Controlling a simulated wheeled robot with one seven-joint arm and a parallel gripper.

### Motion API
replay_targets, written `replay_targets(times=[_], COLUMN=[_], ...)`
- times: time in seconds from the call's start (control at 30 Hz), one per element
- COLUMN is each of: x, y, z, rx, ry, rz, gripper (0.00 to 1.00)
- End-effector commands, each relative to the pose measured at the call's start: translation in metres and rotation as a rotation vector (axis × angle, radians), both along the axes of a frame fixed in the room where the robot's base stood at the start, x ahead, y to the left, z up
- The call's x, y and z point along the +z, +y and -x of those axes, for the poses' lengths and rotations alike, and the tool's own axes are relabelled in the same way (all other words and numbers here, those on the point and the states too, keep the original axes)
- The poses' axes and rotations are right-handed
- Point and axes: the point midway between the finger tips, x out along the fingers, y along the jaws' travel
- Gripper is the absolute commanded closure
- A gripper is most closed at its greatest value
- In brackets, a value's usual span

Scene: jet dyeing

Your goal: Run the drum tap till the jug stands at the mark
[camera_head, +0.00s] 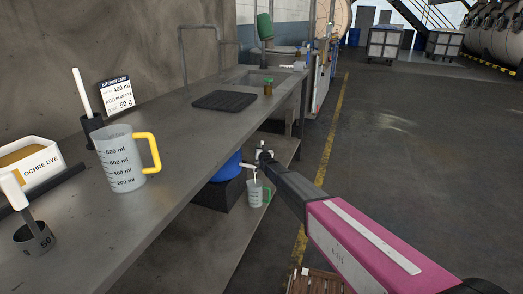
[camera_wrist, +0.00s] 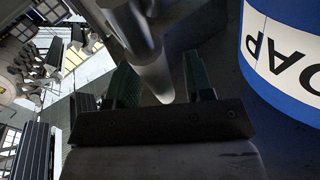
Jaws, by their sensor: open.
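The blue drum (camera_head: 226,166) lies low on the shelf under the bench; in the wrist view the drum (camera_wrist: 285,45) fills the right side, its label reading as upside-down "SOAP". A small clear jug with a green handle (camera_head: 255,195) stands below the drum's front, by the pale tap (camera_head: 250,167). Its marks and level are too small to read. My gripper (camera_head: 262,157) is at the tap, above the jug. In the wrist view my gripper (camera_wrist: 160,82) is open, with a grey rounded tap part (camera_wrist: 152,72) between its fingers; contact is unclear.
On the bench stand a larger jug with a yellow handle (camera_head: 121,168), a kitchen card (camera_head: 118,95), an ochre dye box (camera_head: 30,165) and a black mat (camera_head: 223,100). A wooden crate (camera_head: 316,283) is on the floor. The floor at right is open.

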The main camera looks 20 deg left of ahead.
Motion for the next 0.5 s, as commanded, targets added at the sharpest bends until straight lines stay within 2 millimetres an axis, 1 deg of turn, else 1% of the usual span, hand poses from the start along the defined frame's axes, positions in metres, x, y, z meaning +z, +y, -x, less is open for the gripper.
replay_targets(times=[0.07,0.1,0.17,0.2,0.23,0.27,0.43,0.5], x=[0.0001,0.0001,0.0001,0.0001,0.0001,0.0000,0.0000,0.0003], y=[-0.0002,-0.0002,-0.0002,-0.0002,-0.0002,-0.0003,-0.0002,-0.0002], z=[0.0003,0.0004,0.0004,0.0004,0.0004,0.0004,0.0013,0.0035], rx=[0.000,0.000,0.000,0.000,0.000,0.000,0.000,-0.001], ry=[0.000,0.000,0.000,0.000,0.000,0.000,-0.009,-0.037], rz=[0.000,0.000,0.000,0.000,0.000,0.000,0.001,0.003], gripper=[0.53,0.56,0.75,0.88,0.98,1.00,1.00,1.00])
